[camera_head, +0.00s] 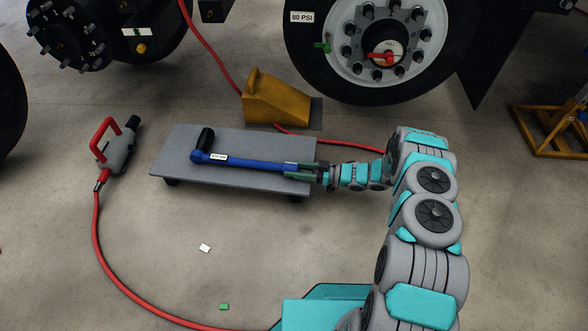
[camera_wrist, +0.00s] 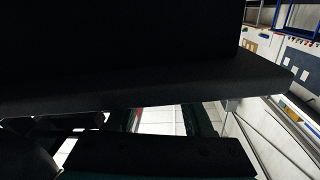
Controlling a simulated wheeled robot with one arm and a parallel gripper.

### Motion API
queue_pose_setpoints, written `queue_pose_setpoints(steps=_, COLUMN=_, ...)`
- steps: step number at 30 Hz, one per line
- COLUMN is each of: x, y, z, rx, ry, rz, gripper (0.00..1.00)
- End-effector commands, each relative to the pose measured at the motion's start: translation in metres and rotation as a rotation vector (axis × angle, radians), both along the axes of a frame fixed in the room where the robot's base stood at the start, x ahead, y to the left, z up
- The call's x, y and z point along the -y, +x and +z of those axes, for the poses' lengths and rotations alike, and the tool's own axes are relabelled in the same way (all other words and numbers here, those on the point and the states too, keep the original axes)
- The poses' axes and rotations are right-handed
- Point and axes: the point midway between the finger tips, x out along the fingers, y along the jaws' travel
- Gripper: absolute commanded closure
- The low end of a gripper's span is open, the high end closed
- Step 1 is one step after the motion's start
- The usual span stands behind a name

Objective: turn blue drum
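No blue drum shows for sure in either view. The only large blue thing is a long blue bar tool (camera_head: 250,164) with a black grip at its left end and a white label. It lies along a low grey board (camera_head: 175,165) on the floor. My gripper (camera_head: 300,171) is at the right end of the blue tool, its dark green fingers close around or beside that end. Whether they press on it cannot be told.
A yellow wheel chock (camera_head: 272,100) stands behind the board, near a large truck wheel (camera_head: 385,45). A grey tool with a red handle (camera_head: 117,147) and red hose lies at left. A yellow stand (camera_head: 548,130) is at right. The front floor is mostly clear.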

Motion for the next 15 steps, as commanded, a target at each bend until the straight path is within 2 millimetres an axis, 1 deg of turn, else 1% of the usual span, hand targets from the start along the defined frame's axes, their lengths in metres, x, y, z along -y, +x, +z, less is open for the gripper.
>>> queue_pose_setpoints(steps=1, x=-0.0001, y=-0.0004, z=-0.0007, rx=-0.001, ry=-0.001, rz=0.0, gripper=0.43)
queue_pose_setpoints(steps=6, x=-0.0001, y=-0.0003, z=-0.0004, rx=0.0, ry=-0.001, rz=0.0, gripper=0.24)
queue_pose_setpoints(steps=8, x=-0.0001, y=-0.0003, z=-0.0004, rx=0.0, ry=0.0, rz=0.0, gripper=0.18)
queue_pose_setpoints(steps=15, x=0.0006, y=-0.0002, z=-0.0002, rx=0.001, ry=0.0, rz=0.0, gripper=0.18)
